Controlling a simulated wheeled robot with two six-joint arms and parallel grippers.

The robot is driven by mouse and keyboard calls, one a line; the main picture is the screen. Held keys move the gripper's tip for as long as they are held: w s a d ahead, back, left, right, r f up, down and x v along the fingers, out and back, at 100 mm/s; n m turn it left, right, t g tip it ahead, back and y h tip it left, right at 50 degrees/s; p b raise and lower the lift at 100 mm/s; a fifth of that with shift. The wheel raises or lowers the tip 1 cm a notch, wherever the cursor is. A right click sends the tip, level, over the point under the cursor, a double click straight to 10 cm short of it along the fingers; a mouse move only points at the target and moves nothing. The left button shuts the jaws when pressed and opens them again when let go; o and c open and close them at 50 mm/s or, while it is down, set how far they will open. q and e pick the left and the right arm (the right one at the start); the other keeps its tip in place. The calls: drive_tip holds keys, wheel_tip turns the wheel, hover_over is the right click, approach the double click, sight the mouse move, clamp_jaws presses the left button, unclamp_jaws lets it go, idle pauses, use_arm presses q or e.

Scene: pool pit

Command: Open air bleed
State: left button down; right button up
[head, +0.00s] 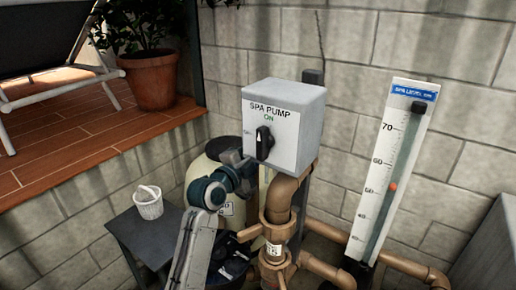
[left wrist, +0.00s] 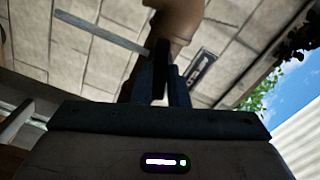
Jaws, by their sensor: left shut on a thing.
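My left arm reaches up in the head view past the cream filter tank (head: 203,165), and its end goes out of sight behind the spa pump box. My left gripper (left wrist: 157,82) shows in the left wrist view. Its dark fingers are shut on a small dark part (left wrist: 162,52), most likely the air bleed, below a tan pipe. The fingers and shadow hide most of this part, so I cannot tell how far it is turned. The air bleed cannot be made out in the head view. My right gripper is not in view.
The grey spa pump box (head: 290,120) has a black knob and reads ON. Tan pipes (head: 277,212) run below it. A level gauge (head: 387,170) stands at right. A white basket (head: 148,203) sits on a dark table (head: 125,228). Block walls close the back.

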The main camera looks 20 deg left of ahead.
use_arm(q)
drive_tip(key=n+p, duration=0.6)
drive_tip(key=n, duration=0.8)
drive_tip(key=c, duration=1.3)
unclamp_jaws()
drive_tip(key=v, duration=0.7)
